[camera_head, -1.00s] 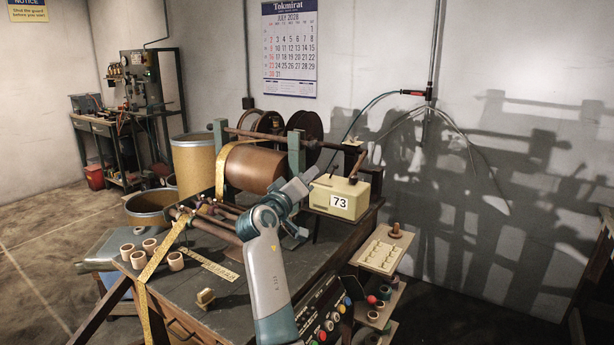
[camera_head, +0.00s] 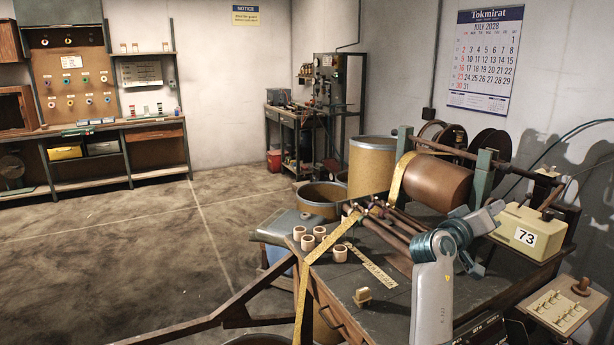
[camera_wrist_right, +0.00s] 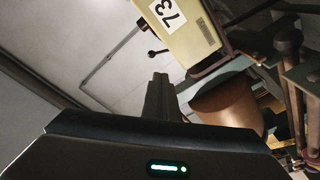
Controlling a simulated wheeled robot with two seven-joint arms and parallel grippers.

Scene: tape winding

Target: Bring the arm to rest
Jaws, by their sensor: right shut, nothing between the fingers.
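My right arm (camera_head: 432,295) rises from the bottom of the head view over the dark bench. Its gripper (camera_head: 497,208) is near the cream counter box marked 73 (camera_head: 530,232), to its left in the picture. In the right wrist view the dark fingers (camera_wrist_right: 160,92) are together with nothing between them. The counter box (camera_wrist_right: 185,30) and the brown drum (camera_wrist_right: 228,105) show beyond them. Whether the gripper touches the box cannot be told from the head view, but the wrist view shows a gap. My left gripper is in neither view.
The winding machine's brown drum (camera_head: 437,182) carries a yellow tape (camera_head: 330,240) running down past the bench's left edge. Several small rings (camera_head: 320,233) and a small block (camera_head: 362,297) lie on the bench. Bins (camera_head: 375,165) stand behind. Open floor (camera_head: 130,250) lies left.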

